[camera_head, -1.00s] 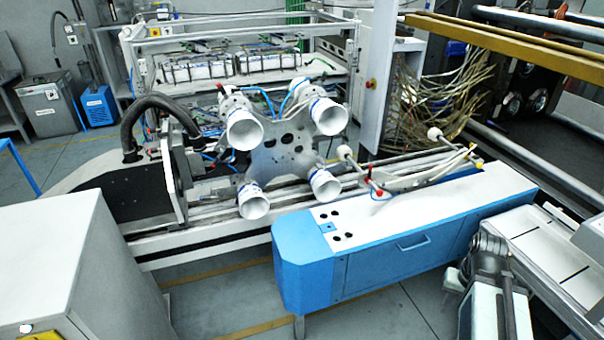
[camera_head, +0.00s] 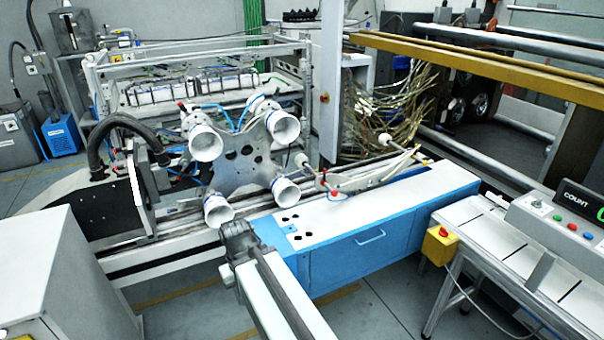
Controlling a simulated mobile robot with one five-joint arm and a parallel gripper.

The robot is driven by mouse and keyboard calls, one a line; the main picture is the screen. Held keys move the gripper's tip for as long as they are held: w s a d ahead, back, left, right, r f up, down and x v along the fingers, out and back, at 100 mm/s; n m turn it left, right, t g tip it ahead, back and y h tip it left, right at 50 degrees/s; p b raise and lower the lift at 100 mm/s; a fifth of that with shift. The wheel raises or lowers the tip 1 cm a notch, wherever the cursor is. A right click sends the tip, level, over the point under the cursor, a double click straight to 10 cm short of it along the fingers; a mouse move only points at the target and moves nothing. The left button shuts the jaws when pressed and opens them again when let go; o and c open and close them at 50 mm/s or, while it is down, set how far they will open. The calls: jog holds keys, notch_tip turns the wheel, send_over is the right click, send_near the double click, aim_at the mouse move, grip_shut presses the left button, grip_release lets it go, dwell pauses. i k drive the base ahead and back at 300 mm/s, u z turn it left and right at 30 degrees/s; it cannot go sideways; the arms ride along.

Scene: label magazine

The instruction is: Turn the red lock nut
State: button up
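Small red parts (camera_head: 337,195) sit on the rod assembly above the white top of the blue cabinet, beside the metal rods. They are too small for me to tell which one is the lock nut. My gripper (camera_head: 238,232) is at the dark end of my arm, just off the left end of the blue cabinet. It is left of the red parts and apart from them in the picture. Its fingers do not show clearly, and I see nothing held in it.
The blue cabinet (camera_head: 385,238) has a white top. White cups (camera_head: 283,191) on a metal plate stand behind my gripper. A grey cabinet (camera_head: 50,265) is at the left. A table with a count box (camera_head: 565,215) and a yellow button box (camera_head: 439,245) stands at the right.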

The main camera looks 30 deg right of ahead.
aim_at(323, 180)
jog(key=u, duration=0.1)
jog(key=i, duration=1)
jog(key=z, duration=0.05)
